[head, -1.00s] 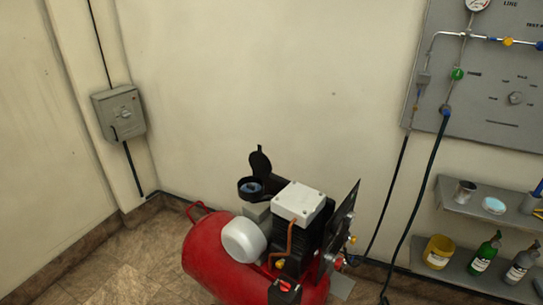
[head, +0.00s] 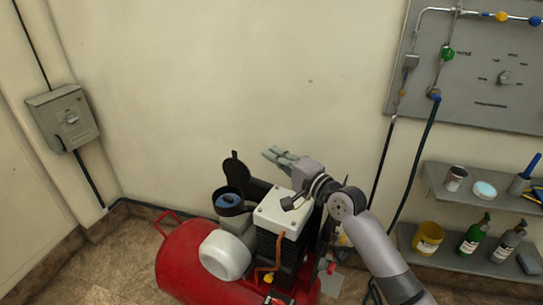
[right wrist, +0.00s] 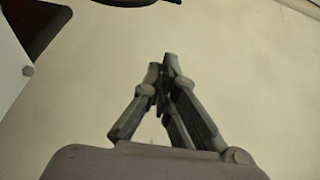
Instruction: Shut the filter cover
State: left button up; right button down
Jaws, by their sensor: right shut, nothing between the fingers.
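The black filter cover (head: 235,169) stands upright, open, at the back of the round black filter housing (head: 229,209). The blue filter (head: 229,199) shows inside the uncovered housing. My right gripper (head: 268,153) is shut and empty, its fingers pointing left, just right of the cover with a gap in the picture. In the right wrist view the closed fingertips (right wrist: 165,64) are against bare wall, and dark round parts at the top left edge are cut off. My left gripper is not in view.
The red compressor tank (head: 185,262) carries a white canister (head: 225,256) and a pump with a pale top (head: 275,212) below my right wrist. A shelf (head: 437,186) with bottles stands at the right. The wall behind is clear.

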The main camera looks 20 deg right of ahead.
aim_at(236, 168)
jog(key=x, duration=0.7)
pick_arm(q)
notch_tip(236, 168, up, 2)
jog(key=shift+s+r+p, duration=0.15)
jog(key=shift+p, duration=0.9)
pick_arm(e)
jog(key=s+a, duration=0.2)
jog(key=a, duration=0.1)
jog(key=shift+s+f, duration=0.15)
jog(key=shift+f, duration=0.15)
jog(key=shift+a, duration=0.2)
